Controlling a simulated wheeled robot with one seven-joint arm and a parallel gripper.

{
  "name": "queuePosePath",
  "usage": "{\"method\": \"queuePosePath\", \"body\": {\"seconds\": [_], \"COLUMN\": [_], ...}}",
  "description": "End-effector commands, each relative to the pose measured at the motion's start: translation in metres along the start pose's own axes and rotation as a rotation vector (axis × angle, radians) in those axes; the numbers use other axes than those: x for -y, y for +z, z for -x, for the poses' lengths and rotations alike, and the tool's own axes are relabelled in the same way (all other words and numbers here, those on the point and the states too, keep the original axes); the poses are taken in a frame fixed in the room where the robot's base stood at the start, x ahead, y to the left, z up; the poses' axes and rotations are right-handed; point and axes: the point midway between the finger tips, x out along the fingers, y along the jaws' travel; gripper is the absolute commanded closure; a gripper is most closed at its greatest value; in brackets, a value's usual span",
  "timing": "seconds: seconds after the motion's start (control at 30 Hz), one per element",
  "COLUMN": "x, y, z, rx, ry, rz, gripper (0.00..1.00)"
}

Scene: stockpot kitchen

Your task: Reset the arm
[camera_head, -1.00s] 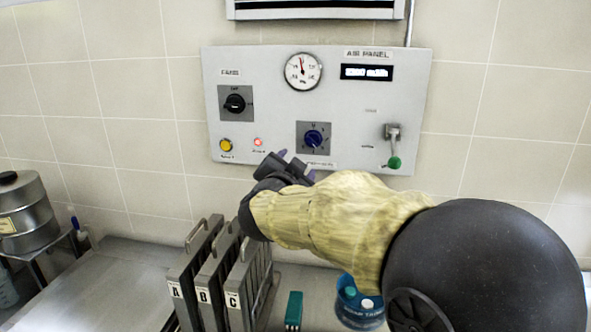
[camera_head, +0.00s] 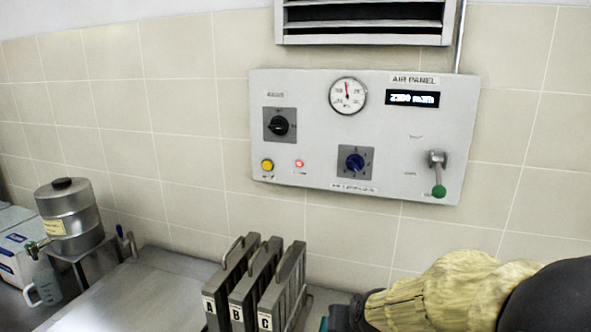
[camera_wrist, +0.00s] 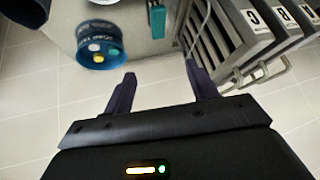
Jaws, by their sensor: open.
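My gripper (camera_wrist: 161,86) is open and empty in the wrist view, with its two dark fingers spread and the tiled wall behind them. In the head view my arm lies at the bottom right in a yellowish sleeve, and my gripper (camera_head: 343,318) is low near the bottom edge, partly cut off. It is just right of the metal filter cassettes labelled A, B and C (camera_head: 262,285), which also show in the wrist view (camera_wrist: 250,30). I cannot tell whether it touches anything there.
The air panel (camera_head: 365,110) hangs on the wall with knobs, a gauge and a green-tipped lever. A vent (camera_head: 365,20) is above it. A steel urn (camera_head: 70,215) and a jug (camera_head: 42,285) stand left. The wrist view shows a blue tub (camera_wrist: 100,45) and a teal object (camera_wrist: 157,20).

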Motion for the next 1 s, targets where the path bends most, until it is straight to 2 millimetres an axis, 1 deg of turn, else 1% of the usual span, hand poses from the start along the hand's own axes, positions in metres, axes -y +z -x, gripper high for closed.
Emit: {"method": "queuePosePath", "body": {"seconds": [0.03, 0.1, 0.13, 0.2, 0.3, 0.4, 1.0], "x": [-0.014, -0.029, -0.035, -0.047, -0.055, -0.057, -0.056], "y": [0.029, 0.064, 0.077, 0.101, 0.118, 0.122, 0.120], "z": [0.002, 0.006, 0.009, 0.015, 0.021, 0.022, 0.021], "rx": [0.095, 0.215, 0.261, 0.345, 0.407, 0.422, 0.416], "ry": [0.021, 0.047, 0.057, 0.079, 0.096, 0.100, 0.098], "rz": [0.025, 0.059, 0.072, 0.093, 0.110, 0.115, 0.115], "gripper": [0.42, 0.42, 0.42, 0.42, 0.42, 0.42, 0.42]}}
